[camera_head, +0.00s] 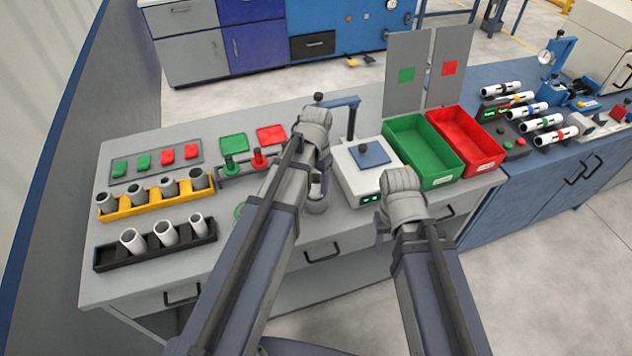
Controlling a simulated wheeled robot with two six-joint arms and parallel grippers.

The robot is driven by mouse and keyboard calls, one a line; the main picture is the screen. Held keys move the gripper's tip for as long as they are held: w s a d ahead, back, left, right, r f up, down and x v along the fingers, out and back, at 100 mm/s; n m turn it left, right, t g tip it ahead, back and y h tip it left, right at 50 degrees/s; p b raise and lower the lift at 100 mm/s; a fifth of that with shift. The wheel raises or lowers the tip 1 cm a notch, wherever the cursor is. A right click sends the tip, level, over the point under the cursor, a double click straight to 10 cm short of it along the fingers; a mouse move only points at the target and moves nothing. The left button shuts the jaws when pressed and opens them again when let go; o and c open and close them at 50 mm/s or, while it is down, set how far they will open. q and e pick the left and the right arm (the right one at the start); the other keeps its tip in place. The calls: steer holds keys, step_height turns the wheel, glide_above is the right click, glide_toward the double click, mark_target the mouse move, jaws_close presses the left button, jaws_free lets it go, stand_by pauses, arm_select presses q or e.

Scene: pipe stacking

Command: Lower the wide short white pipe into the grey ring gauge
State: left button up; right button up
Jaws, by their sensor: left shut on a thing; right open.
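My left gripper (318,183) is shut, pointing down over the bench between my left forearm and the white scale. The wide short white pipe appears to be what it holds, but the wrist and fingers largely hide it. A grey round piece (317,206), apparently the grey ring gauge, stands directly below the fingers near the bench's front edge. I cannot tell whether the pipe is above it or partly inside it. My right gripper (380,228) is open and apart from these, in front of the scale; its fingers are mostly hidden by its wrist.
A black rack (105,258) holds three white pipes, with its left end empty. A yellow rack (122,213) holds several grey cylinders. The white scale (352,190), green bin (425,155) and red bin (468,143) stand to the right. A green ring (239,210) is partly behind my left arm.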

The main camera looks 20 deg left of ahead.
arm_select(q)
steer(key=shift+f, duration=0.15)
steer(key=o, duration=1.4)
steer(key=shift+o, duration=0.2)
step_height(320, 180, up, 8)
steer(key=p, duration=0.7)
steer(key=shift+p, duration=0.35)
steer(key=shift+f, duration=0.1)
